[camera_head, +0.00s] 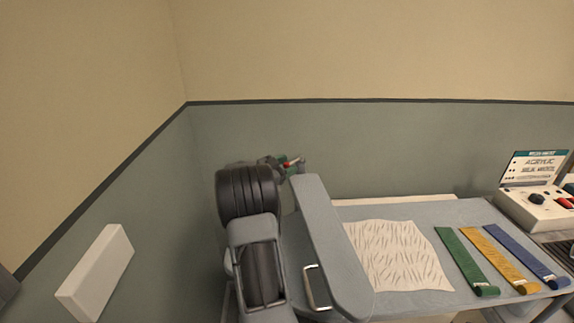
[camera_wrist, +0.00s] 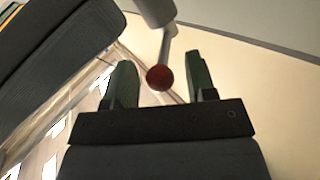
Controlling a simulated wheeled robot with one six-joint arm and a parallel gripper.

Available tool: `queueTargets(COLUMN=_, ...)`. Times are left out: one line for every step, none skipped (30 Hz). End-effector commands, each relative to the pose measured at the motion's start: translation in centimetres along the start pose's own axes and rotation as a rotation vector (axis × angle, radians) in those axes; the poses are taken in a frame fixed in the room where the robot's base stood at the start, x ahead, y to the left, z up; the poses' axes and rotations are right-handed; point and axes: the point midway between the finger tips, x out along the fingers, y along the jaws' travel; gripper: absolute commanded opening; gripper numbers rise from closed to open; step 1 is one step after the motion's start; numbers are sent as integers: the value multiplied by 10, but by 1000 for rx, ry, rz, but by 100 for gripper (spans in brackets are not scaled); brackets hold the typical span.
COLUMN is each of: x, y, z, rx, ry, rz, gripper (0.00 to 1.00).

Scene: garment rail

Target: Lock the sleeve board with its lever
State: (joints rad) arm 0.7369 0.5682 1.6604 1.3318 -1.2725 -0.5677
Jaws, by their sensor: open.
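The sleeve board (camera_head: 332,235) is a long grey-blue padded board at the left end of the table in the head view. Its lever (camera_wrist: 166,45) is a thin metal rod from a grey cylinder, ending in a red ball knob (camera_wrist: 160,78). The knob also shows small and red in the head view (camera_head: 287,163), by the board's far end. My gripper (camera_wrist: 160,66) is open, its two green fingers apart on either side of the knob. I see gaps between knob and fingers. In the head view my arm partly hides the gripper (camera_head: 282,163).
A grey-blue table (camera_head: 455,212) holds a patterned white cloth (camera_head: 396,255) and green (camera_head: 465,260), yellow (camera_head: 498,258) and blue (camera_head: 525,256) strips. A control box (camera_head: 540,207) with a sign stands at right. A metal handle (camera_head: 312,288) is beside the board. The wall is close behind.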

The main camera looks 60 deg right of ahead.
Motion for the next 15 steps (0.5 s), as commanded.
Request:
queueTargets(x=2, y=0, z=0, rx=0, ry=0, rz=0, gripper=51)
queueTargets(x=2, y=0, z=0, rx=0, ry=0, rz=0, gripper=51)
queueTargets(x=3, y=0, z=0, rx=0, ry=1, rz=0, gripper=51)
queueTargets(x=3, y=0, z=0, rx=0, ry=1, rz=0, gripper=51)
queueTargets(x=3, y=0, z=0, rx=0, ry=1, rz=-1, gripper=51)
queueTargets(x=3, y=0, z=0, rx=0, ry=1, rz=-1, gripper=51)
queueTargets(x=3, y=0, z=0, rx=0, ry=1, rz=-1, gripper=51)
queueTargets(x=3, y=0, z=0, rx=0, ry=1, rz=-1, gripper=51)
queueTargets(x=3, y=0, z=0, rx=0, ry=1, rz=-1, gripper=51)
queueTargets(x=3, y=0, z=0, rx=0, ry=1, rz=-1, gripper=51)
queueTargets(x=3, y=0, z=0, rx=0, ry=1, rz=0, gripper=50)
queueTargets(x=3, y=0, z=0, rx=0, ry=1, rz=0, gripper=46)
queueTargets(x=3, y=0, z=0, rx=0, ry=1, rz=0, gripper=43)
queueTargets(x=3, y=0, z=0, rx=0, ry=1, rz=0, gripper=40)
queueTargets(x=3, y=0, z=0, rx=0, ry=1, rz=0, gripper=37)
